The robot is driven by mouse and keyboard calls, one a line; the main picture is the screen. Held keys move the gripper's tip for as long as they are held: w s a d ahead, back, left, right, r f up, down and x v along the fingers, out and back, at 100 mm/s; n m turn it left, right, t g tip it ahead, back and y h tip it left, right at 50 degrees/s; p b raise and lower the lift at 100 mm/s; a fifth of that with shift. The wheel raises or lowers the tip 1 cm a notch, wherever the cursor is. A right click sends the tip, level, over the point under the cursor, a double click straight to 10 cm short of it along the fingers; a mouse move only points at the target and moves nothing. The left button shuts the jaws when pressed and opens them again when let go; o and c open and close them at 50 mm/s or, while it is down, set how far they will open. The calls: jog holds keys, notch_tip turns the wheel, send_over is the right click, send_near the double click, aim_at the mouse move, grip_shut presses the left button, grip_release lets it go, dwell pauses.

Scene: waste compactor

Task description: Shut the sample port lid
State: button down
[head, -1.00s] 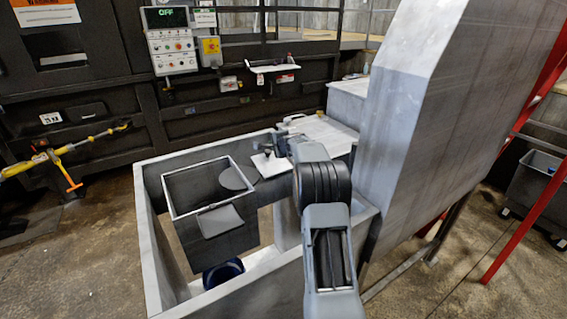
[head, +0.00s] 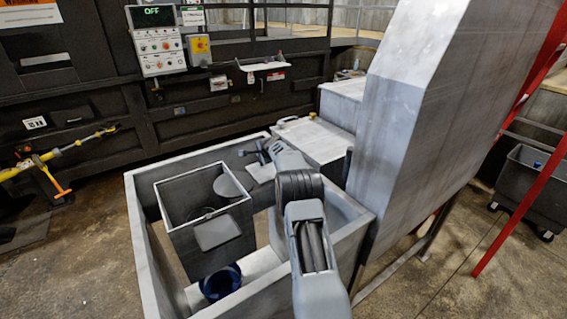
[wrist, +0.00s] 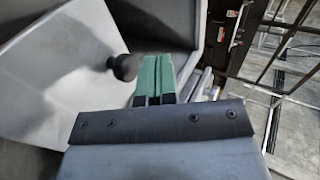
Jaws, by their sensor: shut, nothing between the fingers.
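A light grey plate with a round black knob (wrist: 124,66) fills the left of the wrist view; it looks like the sample port lid (wrist: 65,60). It stands tilted, and I cannot tell whether it touches its frame. A small pale plate (head: 262,172) beside my gripper in the head view may be the same lid. My gripper (wrist: 155,78) has green fingertips, shut together and empty. They show just right of the knob; whether they touch it is unclear. In the head view my gripper (head: 256,150) is small and dark, over the far side of the grey open-topped enclosure (head: 140,225).
Inside the enclosure are a dark open box (head: 195,245) and a blue bucket (head: 220,282). A tall grey metal housing (head: 430,120) stands close to the right of my arm. A control panel (head: 155,42) reading OFF is behind. Floor is clear at front left.

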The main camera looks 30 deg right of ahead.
jog(key=shift+w+f+g+p, duration=0.45)
jog(key=shift+g+p, duration=0.25)
jog(key=shift+p, duration=0.55)
jog(key=shift+f+p, duration=0.25)
jog(key=shift+p, duration=0.05)
jog(key=shift+s, duration=0.1)
jog(key=b+v, duration=0.5)
jog(key=v, duration=0.8)
jog(key=shift+r+n, duration=0.3)
